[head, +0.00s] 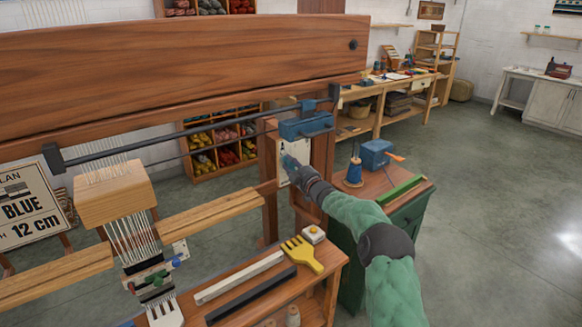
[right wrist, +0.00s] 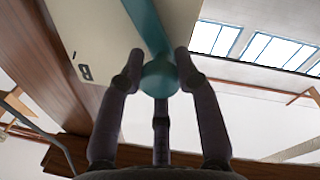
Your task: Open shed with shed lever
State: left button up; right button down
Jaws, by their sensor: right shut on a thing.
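The shed lever (head: 287,159) is a teal bar with a round knob, in front of a pale plate (head: 281,148) on the loom's right post. My right gripper (head: 293,164) reaches it from the lower right. In the right wrist view its dark fingers close around the teal knob (right wrist: 160,78), and the lever bar (right wrist: 143,25) runs up from it along the pale plate (right wrist: 100,25). The gripper hides part of the lever in the head view. White warp threads (head: 128,236) hang below a wooden block (head: 114,195) at the left. My left gripper is not in view.
A loom bench (head: 245,312) holds a yellow comb (head: 302,254), a white bar (head: 240,277) and a black bar (head: 252,294). A green cabinet (head: 409,217) with a blue spool (head: 354,172) stands beside my right arm. Open floor lies at right.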

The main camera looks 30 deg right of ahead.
jog(key=c, duration=0.9)
grip_release()
jog(key=s, duration=0.8)
jog(key=s+f, duration=0.1)
jog(key=s, duration=0.3)
jog(key=shift+a, duration=0.2)
jog(key=shift+r, duration=0.1)
